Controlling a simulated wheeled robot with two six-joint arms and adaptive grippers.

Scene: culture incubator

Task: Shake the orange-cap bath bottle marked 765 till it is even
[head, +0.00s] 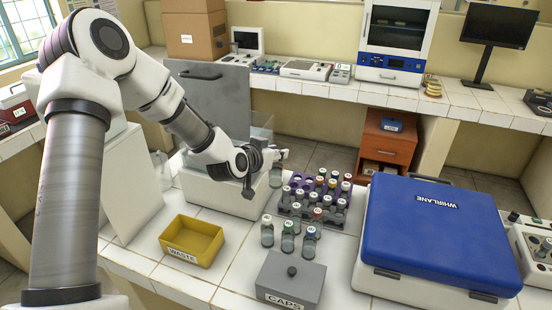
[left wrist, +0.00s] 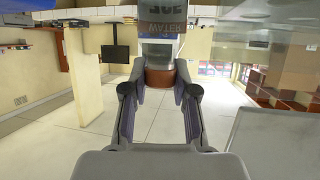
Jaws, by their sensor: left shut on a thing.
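My left gripper (head: 276,157) is shut on a bottle (head: 276,177), held upright beside the right edge of the white water bath (head: 225,193). In the head view its body looks clear grey, and the fingers cover its top, so I cannot read a number there. In the left wrist view the bottle (left wrist: 160,52) is between the fingertips (left wrist: 160,88). It shows a printed label at the top of the picture and a red-brown band near the fingers. The bath's grey lid stands open behind it. My right gripper is not in view.
A purple rack (head: 296,208) of capped vials stands close on the right, with three loose vials (head: 288,237) in front. A yellow waste bin (head: 192,240), a grey caps box (head: 290,283) and a blue-lidded Whirlane machine (head: 440,230) are nearby. Bare tiles lie between bin and vials.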

